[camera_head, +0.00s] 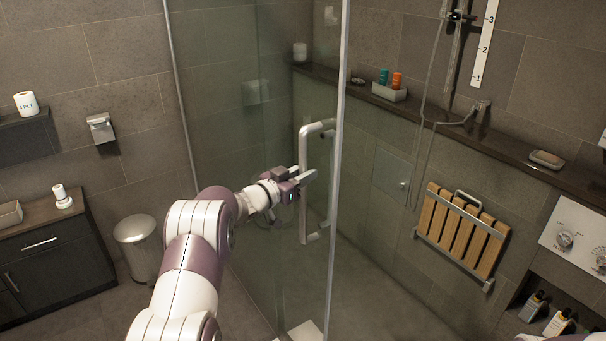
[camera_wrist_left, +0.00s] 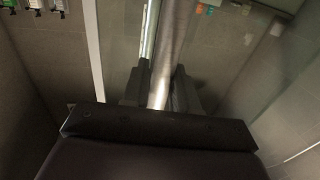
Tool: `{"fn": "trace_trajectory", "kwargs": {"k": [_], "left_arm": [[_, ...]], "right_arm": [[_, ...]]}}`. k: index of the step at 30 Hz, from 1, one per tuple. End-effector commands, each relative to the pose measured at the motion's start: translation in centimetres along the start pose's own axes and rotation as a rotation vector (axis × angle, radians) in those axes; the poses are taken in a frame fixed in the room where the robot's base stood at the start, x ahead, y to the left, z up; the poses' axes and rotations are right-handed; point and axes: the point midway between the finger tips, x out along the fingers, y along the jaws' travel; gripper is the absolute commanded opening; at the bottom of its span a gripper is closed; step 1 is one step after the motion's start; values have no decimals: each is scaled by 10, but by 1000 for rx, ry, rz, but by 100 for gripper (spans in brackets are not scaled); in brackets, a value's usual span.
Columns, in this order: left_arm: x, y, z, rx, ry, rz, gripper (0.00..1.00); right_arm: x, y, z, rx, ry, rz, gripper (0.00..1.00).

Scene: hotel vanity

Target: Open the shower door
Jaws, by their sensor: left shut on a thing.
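The glass shower door (camera_head: 265,130) stands upright in the middle of the head view, with a light vertical edge on its right. Its metal bar handle (camera_head: 303,222) is near that edge. My left gripper (camera_head: 304,177) is at the upper part of the handle. In the left wrist view, the handle bar (camera_wrist_left: 170,45) runs between the two dark fingers of my left gripper (camera_wrist_left: 158,88), which is shut on it. I cannot tell for sure whether the door stands ajar. My right gripper is not in view.
A wooden slatted seat (camera_head: 462,232) hangs on the shower wall at the right. A ledge (camera_head: 460,130) holds a tray with bottles (camera_head: 389,90). A metal bin (camera_head: 137,243) and a dark cabinet (camera_head: 55,262) stand at the left. The shower floor shows bare.

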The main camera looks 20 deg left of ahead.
Motion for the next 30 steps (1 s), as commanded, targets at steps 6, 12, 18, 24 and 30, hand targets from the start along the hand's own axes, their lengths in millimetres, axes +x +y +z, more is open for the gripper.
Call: {"fn": "trace_trajectory", "kwargs": {"k": [6,12,18,24,30], "left_arm": [[-1,0,3,-3,-5,-2,45],[0,0,1,-1,-2,-2,45],[-14,-2,2,-2,-1,-4,45],[-61,-2,4,-2,-1,-6,45],[-108,-2,4,-3,-3,-5,45]], "right_arm": [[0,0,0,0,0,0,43],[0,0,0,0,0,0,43],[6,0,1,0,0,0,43],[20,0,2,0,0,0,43],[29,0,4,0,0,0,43]]}}
